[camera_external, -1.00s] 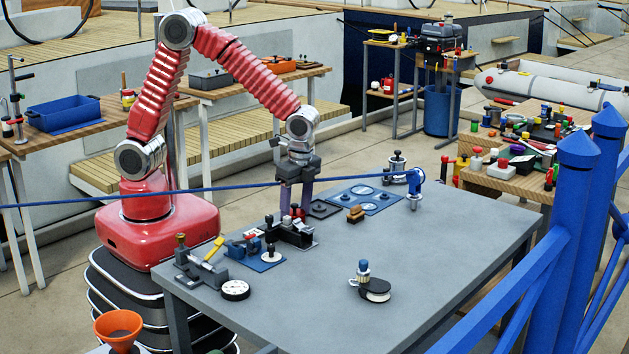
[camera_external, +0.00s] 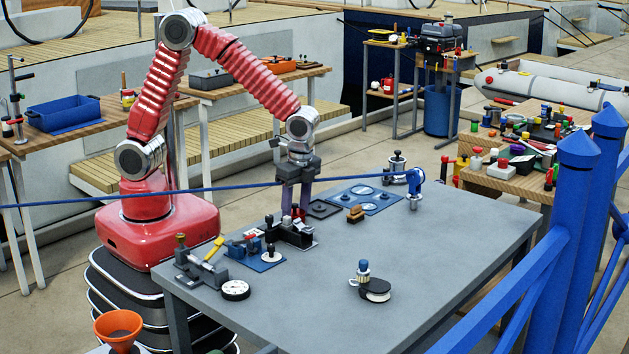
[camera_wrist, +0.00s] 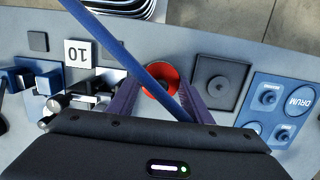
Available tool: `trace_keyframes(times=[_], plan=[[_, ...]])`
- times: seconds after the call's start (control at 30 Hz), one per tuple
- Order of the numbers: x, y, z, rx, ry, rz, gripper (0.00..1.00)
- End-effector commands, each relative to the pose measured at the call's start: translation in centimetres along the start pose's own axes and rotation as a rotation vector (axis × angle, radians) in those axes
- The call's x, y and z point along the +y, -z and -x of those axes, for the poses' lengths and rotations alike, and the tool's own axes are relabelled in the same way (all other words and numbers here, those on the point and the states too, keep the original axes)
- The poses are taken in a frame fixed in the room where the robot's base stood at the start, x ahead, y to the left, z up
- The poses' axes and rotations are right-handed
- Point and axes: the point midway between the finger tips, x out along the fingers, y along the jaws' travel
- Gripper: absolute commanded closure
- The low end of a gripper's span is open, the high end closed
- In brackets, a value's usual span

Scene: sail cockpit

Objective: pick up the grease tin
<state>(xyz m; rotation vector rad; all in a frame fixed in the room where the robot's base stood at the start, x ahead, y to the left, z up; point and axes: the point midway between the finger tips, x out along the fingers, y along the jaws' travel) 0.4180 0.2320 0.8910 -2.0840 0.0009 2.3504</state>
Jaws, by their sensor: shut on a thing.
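A round red tin (camera_wrist: 168,72), which I take to be the grease tin, sits between the two purple fingers of my gripper (camera_wrist: 157,86) in the wrist view. Its middle looks dark, and the blue rope covers part of it. In the external view my gripper (camera_external: 294,213) points straight down, low over the far side of the grey table (camera_external: 300,290). My gripper is shut on the tin. The tin is largely hidden there behind the fingers and black fittings, so I cannot tell whether it touches the table.
A dark square tray (camera_wrist: 218,82) and a blue board (camera_wrist: 280,100) lie to the right. The table's near middle is mostly clear.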

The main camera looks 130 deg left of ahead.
Motion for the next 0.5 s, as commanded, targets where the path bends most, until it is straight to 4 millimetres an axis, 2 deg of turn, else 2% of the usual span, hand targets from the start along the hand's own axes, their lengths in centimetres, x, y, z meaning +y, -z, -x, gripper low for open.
trace_keyframes(times=[0.03,0.27,0.5], plan=[[0.02,0.0,0.0,0.0,0.0,0.0,0.79],[0.03,0.0,0.01,0.0,-0.001,0.0,0.95],[0.0,0.03,0.13,0.001,0.0,0.0,0.95]])
